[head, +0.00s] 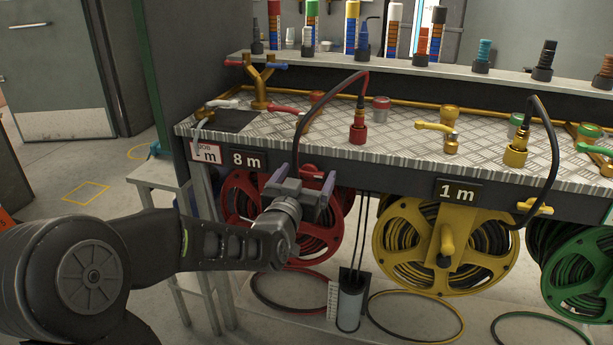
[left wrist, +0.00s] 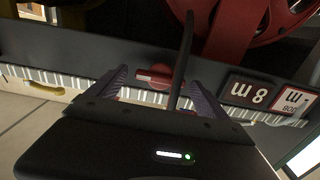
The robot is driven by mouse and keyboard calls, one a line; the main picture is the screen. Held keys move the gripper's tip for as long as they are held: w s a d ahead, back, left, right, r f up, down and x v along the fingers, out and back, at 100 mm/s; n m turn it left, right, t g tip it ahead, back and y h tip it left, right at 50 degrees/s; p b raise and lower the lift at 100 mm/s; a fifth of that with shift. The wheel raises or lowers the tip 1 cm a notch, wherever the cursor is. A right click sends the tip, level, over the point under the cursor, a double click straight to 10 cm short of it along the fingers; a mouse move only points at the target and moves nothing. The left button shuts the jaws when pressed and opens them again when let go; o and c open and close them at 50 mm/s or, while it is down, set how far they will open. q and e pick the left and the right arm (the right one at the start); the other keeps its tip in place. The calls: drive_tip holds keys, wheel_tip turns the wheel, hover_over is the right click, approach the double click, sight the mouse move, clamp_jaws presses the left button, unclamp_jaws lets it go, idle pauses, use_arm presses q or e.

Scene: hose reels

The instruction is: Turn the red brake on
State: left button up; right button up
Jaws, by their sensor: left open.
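The red brake (left wrist: 160,77) is a small red handle on the dark front face of the bench, seen in the left wrist view with a black hose hanging beside it. My left gripper (left wrist: 157,88) is open, with one purple finger on each side of the brake; I cannot tell whether either touches it. In the head view my left gripper (head: 303,186) is in front of the bench edge, right of the "8 m" sign (head: 247,161), and mostly hides the brake. The red hose reel (head: 238,203) is below and behind it. My right gripper is not in view.
A red-and-black hose (head: 298,135) runs from the red fitting (head: 358,128) down to the bench edge near my gripper. A yellow brake (head: 536,208) and yellow reel (head: 400,262) are to the right. A small side table (head: 158,178) is to the left.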

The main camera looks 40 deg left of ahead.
sight(307, 173)
use_arm(q)
drive_tip(key=v, duration=0.4)
drive_tip(key=shift+s+r, duration=0.1)
drive_tip(key=shift+s, duration=0.05)
drive_tip(key=b+v, duration=0.1)
drive_tip(key=v, duration=0.2)
drive_tip(key=shift+s+d, duration=0.15)
drive_tip(key=shift+s, duration=0.05)
